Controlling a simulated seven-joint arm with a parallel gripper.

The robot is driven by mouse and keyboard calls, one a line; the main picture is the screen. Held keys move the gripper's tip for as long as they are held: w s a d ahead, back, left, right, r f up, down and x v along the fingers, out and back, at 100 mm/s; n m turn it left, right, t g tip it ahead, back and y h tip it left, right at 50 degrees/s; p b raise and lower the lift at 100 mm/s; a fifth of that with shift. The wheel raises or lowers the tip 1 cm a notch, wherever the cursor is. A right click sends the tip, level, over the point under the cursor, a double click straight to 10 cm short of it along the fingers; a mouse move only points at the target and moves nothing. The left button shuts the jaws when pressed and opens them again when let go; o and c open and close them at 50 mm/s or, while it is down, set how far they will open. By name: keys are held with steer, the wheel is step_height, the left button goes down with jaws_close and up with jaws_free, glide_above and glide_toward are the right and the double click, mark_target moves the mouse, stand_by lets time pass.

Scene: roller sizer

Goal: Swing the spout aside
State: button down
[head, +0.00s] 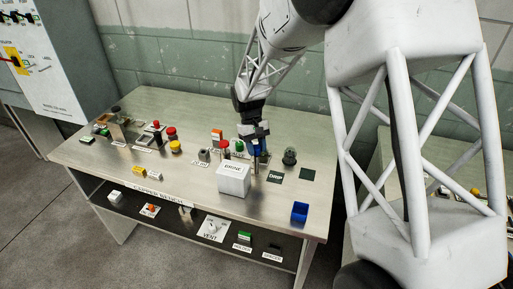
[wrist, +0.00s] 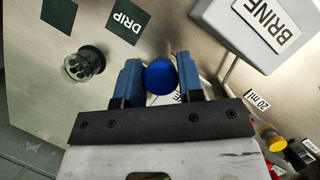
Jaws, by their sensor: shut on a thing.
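My gripper (head: 258,150) reaches down over the bench beside the white BRINE box (head: 233,181). In the wrist view my gripper (wrist: 160,82) is shut on a round blue knob (wrist: 160,76), with a blue finger pad on either side of it. The BRINE box (wrist: 262,30) is at the upper right there, apart from the fingers. A dark DRIP square (wrist: 121,21) and a second dark square (wrist: 59,13) lie at the upper left. The DRIP square (head: 275,177) is right of the box in the head view. I cannot make out a spout; what is under the knob is hidden.
A round dark-green fitting (head: 290,156) stands right of my gripper. Several buttons and small blocks stand close on the left, including a red button (head: 170,132). A small blue bin (head: 299,212) is at the front right. The bench front (head: 190,195) is partly clear.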

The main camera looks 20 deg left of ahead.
steer(key=shift+m, duration=0.5)
steer(key=m+y, duration=0.1)
steer(key=m, duration=0.2)
steer(key=shift+m+g+y, duration=0.4)
steer(key=m+y, duration=0.1)
steer(key=m, duration=0.3)
steer(key=shift+y, duration=0.3)
steer(key=m+y, duration=0.1)
steer(key=m, duration=0.4)
steer(key=shift+r+y, duration=0.1)
steer(key=shift+y, duration=0.3)
steer(key=shift+w+m+t+y, duration=0.1)
steer(key=shift+m+t+y, duration=0.5)
steer(key=shift+m, duration=1.3)
steer(key=c, duration=0.8)
jaws_free()
